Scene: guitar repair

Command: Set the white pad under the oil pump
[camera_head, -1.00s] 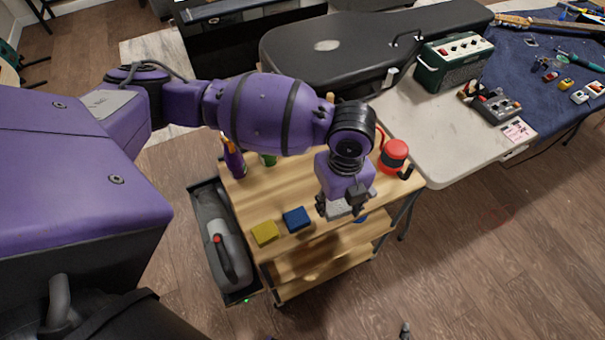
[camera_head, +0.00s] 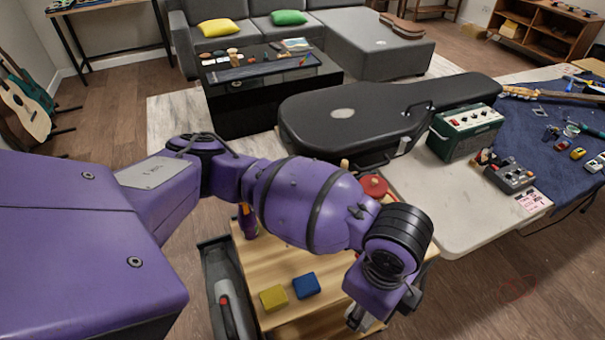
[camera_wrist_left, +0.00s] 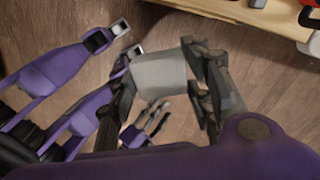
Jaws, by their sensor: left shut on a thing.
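The white pad (camera_wrist_left: 160,75), a pale grey-white block, is held between the fingers of my left gripper (camera_wrist_left: 165,68) in the left wrist view. In the head view the left gripper (camera_head: 365,316) hangs over the front right part of the wooden cart, and the pad is hardly distinguishable there. The red oil pump (camera_head: 373,186) stands behind my left arm, which hides most of it. Part of its red body shows at the top right of the wrist view (camera_wrist_left: 310,17). What seems to be my right gripper (camera_wrist_left: 150,123) is partly hidden behind the left one.
A yellow block (camera_head: 273,298) and a blue block (camera_head: 306,285) lie on the wooden cart top (camera_head: 255,262). A white table (camera_head: 440,205) with a green amplifier (camera_head: 466,133) and a black guitar case (camera_head: 360,115) stand behind the cart.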

